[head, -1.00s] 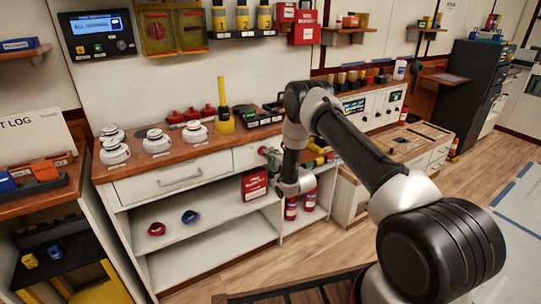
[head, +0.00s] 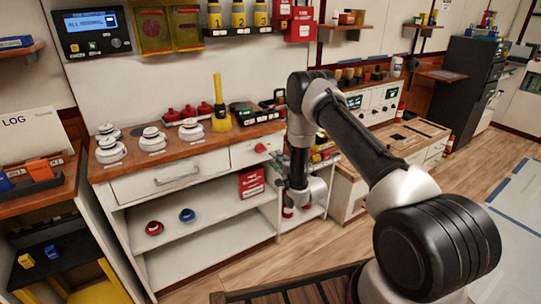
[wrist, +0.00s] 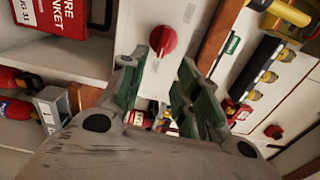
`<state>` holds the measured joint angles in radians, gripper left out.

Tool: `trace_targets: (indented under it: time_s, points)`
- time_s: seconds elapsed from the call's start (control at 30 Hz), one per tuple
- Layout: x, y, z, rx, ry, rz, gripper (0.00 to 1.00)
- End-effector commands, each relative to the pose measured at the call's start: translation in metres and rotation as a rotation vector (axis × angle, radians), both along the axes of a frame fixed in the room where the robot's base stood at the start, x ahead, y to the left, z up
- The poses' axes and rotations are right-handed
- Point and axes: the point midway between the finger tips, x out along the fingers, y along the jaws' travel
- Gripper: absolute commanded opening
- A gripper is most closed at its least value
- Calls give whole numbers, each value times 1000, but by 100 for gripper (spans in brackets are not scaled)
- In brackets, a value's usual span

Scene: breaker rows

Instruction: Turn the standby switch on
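A round red rotary knob (head: 260,148) sits on the white cabinet front, just right of the small drawer. I take it for the standby switch; no readable label shows. In the wrist view the red knob (wrist: 162,41) has a pale pointer bar, tilted slightly from upright. My gripper (wrist: 158,68) is open and empty, its green-padded fingers on either side of the line to the knob. The knob lies just beyond the fingertips, apparently untouched. In the head view my gripper (head: 279,166) is small and partly hidden by my wrist, close to the knob's lower right.
A red fire blanket box (head: 252,183) hangs below the knob. The wooden counter (head: 182,149) above carries white domed parts, red parts and a yellow upright piece. Another red knob (wrist: 272,131) shows at the wrist view's right.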

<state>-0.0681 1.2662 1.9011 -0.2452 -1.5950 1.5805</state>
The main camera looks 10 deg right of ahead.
Motion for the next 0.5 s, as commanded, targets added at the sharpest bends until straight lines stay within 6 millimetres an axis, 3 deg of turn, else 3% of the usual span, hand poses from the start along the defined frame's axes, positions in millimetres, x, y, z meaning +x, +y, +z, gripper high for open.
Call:
trace_targets:
  time_s: [0.2,0.5]
  points:
    - [-33,-11,0,0,1,-1,32]
    - [-41,-14,0,0,-1,0,32]
